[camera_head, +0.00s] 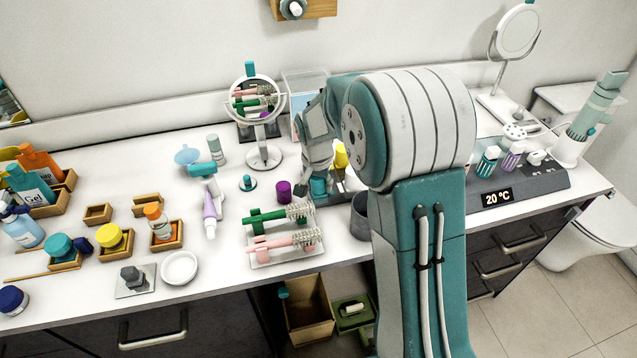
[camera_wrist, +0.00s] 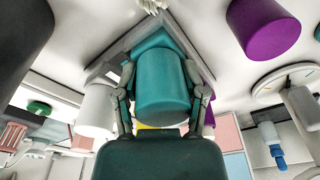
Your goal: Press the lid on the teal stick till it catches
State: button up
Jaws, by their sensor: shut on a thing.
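My gripper (camera_wrist: 162,108) is shut on a smooth teal cylinder, which looks like the teal lid (camera_wrist: 163,88). One finger lies on each side of it. In the head view, my gripper (camera_head: 318,172) points down at the grey holder, and the teal lid (camera_head: 318,187) shows just below the fingers. A lighter teal part (camera_wrist: 155,41) shows beyond the lid, within the grey holder (camera_wrist: 193,45); it may be the teal stick. I cannot tell whether lid and stick are touching or fully joined.
A purple lid (camera_head: 283,191) stands left of my gripper, and a yellow stick (camera_head: 341,156) stands close on its right. A tray (camera_head: 286,257) with green and pink brushes lies in front. The round mirror (camera_head: 264,157) stands behind left; a dark cup (camera_head: 360,214) is front right.

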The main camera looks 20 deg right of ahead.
jog(key=shift+f, duration=0.1)
dwell(0.7)
jog(key=o, duration=1.1)
jog(key=shift+c, duration=0.2)
jog(key=shift+o, duration=0.5)
jog(key=shift+r, duration=3.45)
jog(key=shift+r, duration=0.1)
